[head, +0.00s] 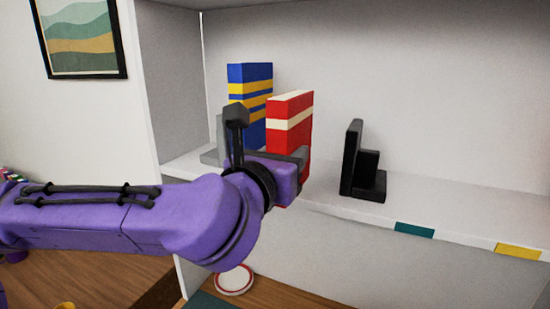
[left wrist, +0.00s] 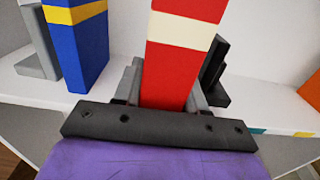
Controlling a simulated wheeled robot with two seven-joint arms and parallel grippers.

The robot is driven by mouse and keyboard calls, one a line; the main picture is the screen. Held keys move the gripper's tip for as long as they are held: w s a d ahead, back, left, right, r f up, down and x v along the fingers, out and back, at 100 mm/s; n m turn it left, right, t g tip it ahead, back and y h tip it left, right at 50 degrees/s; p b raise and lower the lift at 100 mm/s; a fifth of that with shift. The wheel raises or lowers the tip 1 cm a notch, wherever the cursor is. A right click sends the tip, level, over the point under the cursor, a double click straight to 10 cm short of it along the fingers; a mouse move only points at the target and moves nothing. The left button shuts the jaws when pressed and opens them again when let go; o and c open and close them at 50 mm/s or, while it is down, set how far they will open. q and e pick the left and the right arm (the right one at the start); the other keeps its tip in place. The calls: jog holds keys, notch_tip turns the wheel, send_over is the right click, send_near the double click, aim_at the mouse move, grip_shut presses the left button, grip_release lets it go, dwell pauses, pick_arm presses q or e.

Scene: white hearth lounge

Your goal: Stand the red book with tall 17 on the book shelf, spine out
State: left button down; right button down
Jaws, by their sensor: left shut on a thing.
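The red book (head: 291,122) with a cream band is upright at the front of the white book shelf (head: 440,205). My left gripper (head: 270,172) is shut on its lower part, and the book also shows between the fingers in the left wrist view (left wrist: 182,60). I cannot tell whether its base touches the shelf. A blue book with yellow bands (head: 250,85) stands to its left and a little behind, with a gap between them in the left wrist view (left wrist: 80,45). No number is readable on the red book. My right gripper is not in view.
A grey bookend (head: 212,155) stands left of the blue book. A black bookend (head: 360,170) stands to the right of the red book, with free shelf beyond. Teal (head: 414,230) and yellow (head: 518,251) labels mark the shelf edge. A side panel (head: 168,85) closes the left.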

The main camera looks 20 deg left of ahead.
pick_arm(q)
jog(key=w+p, duration=0.1)
jog(key=w, duration=0.6)
jog(key=w+p, duration=0.1)
jog(key=w, duration=0.3)
jog(key=shift+d+f+p, duration=0.3)
jog(key=shift+p, duration=0.05)
jog(key=shift+f+b, duration=0.65)
jog(key=shift+b, duration=0.2)
jog(key=c, duration=0.6)
grip_release()
jog(key=shift+o, duration=0.2)
jog(key=shift+s, duration=0.1)
jog(key=shift+f, duration=0.1)
